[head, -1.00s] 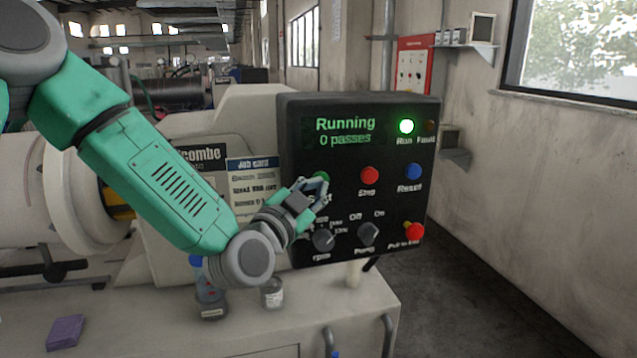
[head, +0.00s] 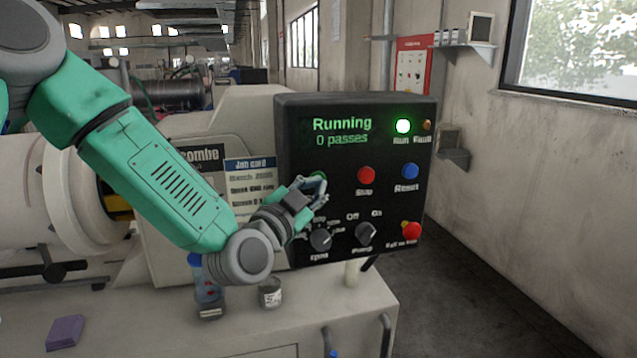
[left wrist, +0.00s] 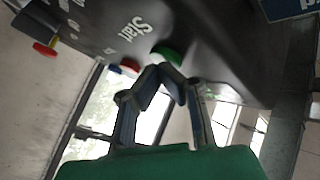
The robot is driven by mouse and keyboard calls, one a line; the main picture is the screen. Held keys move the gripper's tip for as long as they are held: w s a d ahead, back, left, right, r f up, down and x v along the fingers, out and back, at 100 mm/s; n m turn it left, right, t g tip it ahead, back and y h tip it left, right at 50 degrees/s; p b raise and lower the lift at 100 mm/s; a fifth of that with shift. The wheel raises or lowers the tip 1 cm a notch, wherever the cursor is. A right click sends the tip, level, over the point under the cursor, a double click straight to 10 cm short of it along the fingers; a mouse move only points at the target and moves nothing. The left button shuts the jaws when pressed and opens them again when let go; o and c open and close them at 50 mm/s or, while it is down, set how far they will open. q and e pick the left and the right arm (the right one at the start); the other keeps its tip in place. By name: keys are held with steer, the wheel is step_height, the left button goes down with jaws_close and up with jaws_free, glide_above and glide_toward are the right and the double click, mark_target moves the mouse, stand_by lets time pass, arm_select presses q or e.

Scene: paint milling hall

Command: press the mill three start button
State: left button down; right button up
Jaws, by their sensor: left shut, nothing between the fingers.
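The black control panel (head: 345,105) reads "Running" and "0 passes", and its green Run lamp (head: 403,126) is lit. The green start button (head: 319,175) is mostly hidden behind my left gripper (head: 322,188) in the head view. In the left wrist view the green button (left wrist: 167,55) shows beside the word "Start". The fingertips of my left gripper (left wrist: 162,72) are right by its edge; I cannot tell whether they touch it. My left gripper is shut and empty. My right gripper is not in view.
Near it are the red Stop button (head: 366,174), the blue Reset button (head: 410,171), two knobs (head: 320,239) and a red emergency button (head: 411,230). A bottle (head: 207,285), a small jar (head: 270,293) and a purple block (head: 65,332) stand on the bench below.

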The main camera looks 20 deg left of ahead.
arm_select(q)
steer(key=shift+d, duration=0.1)
steer(key=shift+s+d, duration=0.45)
steer(key=shift+d, duration=0.4)
steer(key=s+d, duration=0.1)
steer(key=s, duration=0.1)
steer(key=s+d, duration=0.2)
steer(key=shift+a, duration=0.1)
stand_by(0.7)
